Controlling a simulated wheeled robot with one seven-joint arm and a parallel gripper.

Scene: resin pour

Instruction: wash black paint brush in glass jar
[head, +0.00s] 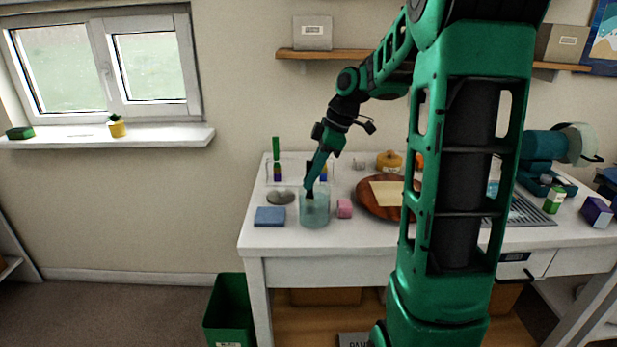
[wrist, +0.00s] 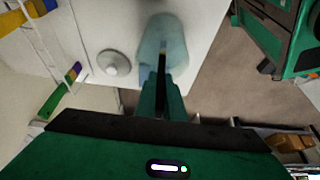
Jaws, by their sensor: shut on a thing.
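The glass jar (head: 314,212) stands near the front left of the white table, pale blue and see-through. It also shows in the wrist view (wrist: 178,50), below my gripper. My gripper (head: 314,178) is directly above the jar, pointing down, and in the wrist view its fingers (wrist: 161,88) are shut on a thin dark stick, the black paint brush (wrist: 162,62). The brush points into the jar's mouth. I cannot tell how deep its tip reaches, and its upper part is hidden by the fingers.
A blue sponge (head: 270,217) and a round grey lid-like piece (head: 281,198) lie left of the jar. A clear rack (head: 268,175) with coloured brushes stands behind.

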